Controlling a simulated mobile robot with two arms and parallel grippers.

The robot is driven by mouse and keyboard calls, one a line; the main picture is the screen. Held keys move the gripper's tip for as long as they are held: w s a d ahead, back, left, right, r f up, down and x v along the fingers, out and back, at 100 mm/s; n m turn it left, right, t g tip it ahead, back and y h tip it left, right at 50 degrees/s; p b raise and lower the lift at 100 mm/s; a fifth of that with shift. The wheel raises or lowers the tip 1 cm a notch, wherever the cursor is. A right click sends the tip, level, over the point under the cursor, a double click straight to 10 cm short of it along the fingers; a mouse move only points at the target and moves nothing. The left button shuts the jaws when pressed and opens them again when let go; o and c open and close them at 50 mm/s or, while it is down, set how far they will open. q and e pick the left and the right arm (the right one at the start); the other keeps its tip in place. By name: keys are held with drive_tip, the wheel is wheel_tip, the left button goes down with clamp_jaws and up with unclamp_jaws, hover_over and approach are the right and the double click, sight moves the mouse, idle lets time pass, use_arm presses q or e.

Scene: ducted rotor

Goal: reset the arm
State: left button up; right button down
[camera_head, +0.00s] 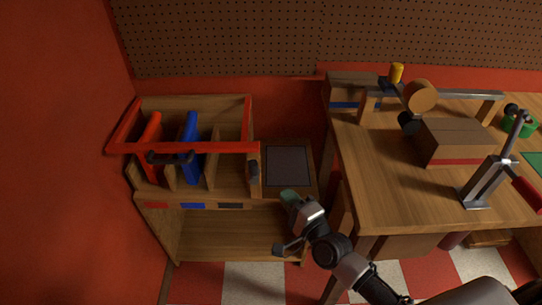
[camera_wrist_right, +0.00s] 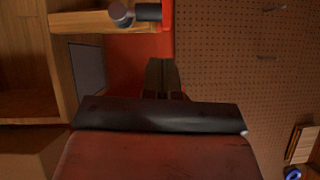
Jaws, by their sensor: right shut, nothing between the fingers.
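My right gripper (camera_head: 290,200) reaches in from the lower right in the head view, in front of the wooden shelf unit's right part. In the right wrist view its fingers (camera_wrist_right: 163,74) are together, with nothing held between them, facing the red wall. The gripper seems clear of the shelf unit, though the exact gap is hard to tell. My left arm and gripper are not in view.
The wooden shelf unit (camera_head: 216,220) holds red and blue panels behind a red frame (camera_head: 200,148). A dark panel (camera_head: 287,166) lies on its right side. The workbench (camera_head: 390,205) at right carries a wooden block (camera_head: 456,142) and a grey clamp (camera_head: 487,180).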

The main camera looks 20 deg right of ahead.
drive_tip(key=s+d+f+n+g+h+p, duration=0.15)
drive_tip(key=s+f+n+g, duration=0.35)
drive_tip(key=f, duration=0.9)
drive_tip(key=s+d+f+n+g+h+p, duration=0.1)
drive_tip(key=s+d+f+n+g+h, duration=0.2)
drive_tip(key=s+f, duration=0.7)
drive_tip(key=s+f+n+g, duration=0.3)
drive_tip(key=s+f, duration=0.2)
drive_tip(key=s, duration=0.3)
drive_tip(key=s+d+f+n+g+h+p, duration=0.1)
drive_tip(key=s+f+n+g, duration=0.1)
drive_tip(key=s+f, duration=0.4)
drive_tip(key=s+f+n+g, duration=0.3)
drive_tip(key=s+f+n, duration=0.2)
drive_tip(key=s, duration=0.7)
drive_tip(key=shift+s+d+f+g, duration=0.15)
drive_tip(key=shift+f+g, duration=0.15)
drive_tip(key=shift+f, duration=0.3)
